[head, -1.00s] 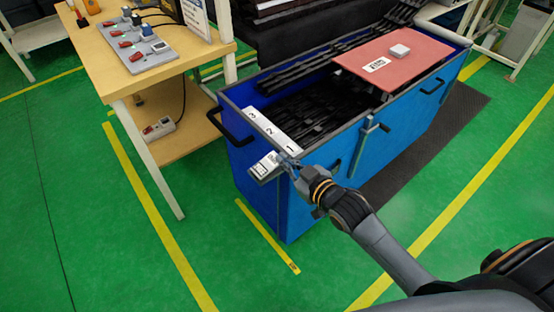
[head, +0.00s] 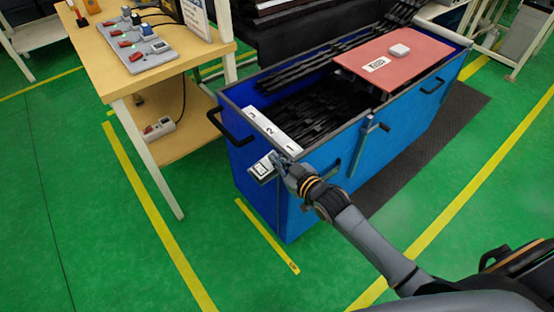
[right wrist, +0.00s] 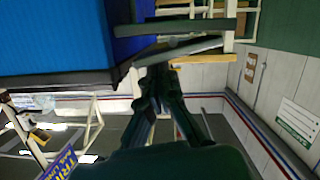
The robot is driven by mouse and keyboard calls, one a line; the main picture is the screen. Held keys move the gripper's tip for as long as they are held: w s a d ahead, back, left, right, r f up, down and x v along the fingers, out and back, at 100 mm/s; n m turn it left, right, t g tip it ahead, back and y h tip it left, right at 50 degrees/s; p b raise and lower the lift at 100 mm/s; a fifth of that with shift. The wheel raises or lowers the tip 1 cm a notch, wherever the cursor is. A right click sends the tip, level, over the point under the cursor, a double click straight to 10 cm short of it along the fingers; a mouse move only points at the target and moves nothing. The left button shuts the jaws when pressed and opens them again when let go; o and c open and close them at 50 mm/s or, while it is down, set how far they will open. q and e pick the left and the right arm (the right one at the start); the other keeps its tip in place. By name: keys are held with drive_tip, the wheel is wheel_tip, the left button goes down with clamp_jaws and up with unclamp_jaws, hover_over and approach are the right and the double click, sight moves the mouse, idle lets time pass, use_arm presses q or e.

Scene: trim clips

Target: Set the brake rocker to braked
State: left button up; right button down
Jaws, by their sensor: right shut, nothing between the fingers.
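The brake rocker (head: 262,168) is a small white-faced switch on a dark mount, at the front left corner of the blue cart (head: 285,205), just below its rim. Its face carries a dark mark that is too small to read, so I cannot tell which way it is set. My right gripper (head: 279,163) is shut and empty, with its tips at the right edge of the rocker. I cannot tell whether they touch it. In the right wrist view the gripper (right wrist: 158,78) points at a dark grey plate; the rocker's face is not visible there. My left gripper is not in view.
A wooden bench (head: 150,72) stands at left. The green floor (head: 100,230) in front is open.

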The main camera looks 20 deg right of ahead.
drive_tip(key=shift+d+f+m+y, duration=0.3)
drive_tip(key=shift+f+m, duration=0.25)
drive_tip(key=shift+m, duration=0.05)
drive_tip(key=shift+w+d+f+m+g+y, duration=0.1)
drive_tip(key=shift+d+f+m+g+y, duration=0.1)
drive_tip(key=shift+m, duration=0.35)
drive_tip(key=shift+w+d+f+m+g+y, duration=0.1)
drive_tip(key=shift+f+m, duration=0.05)
drive_tip(key=shift+m, duration=0.4)
drive_tip(key=shift+s+f, duration=0.1)
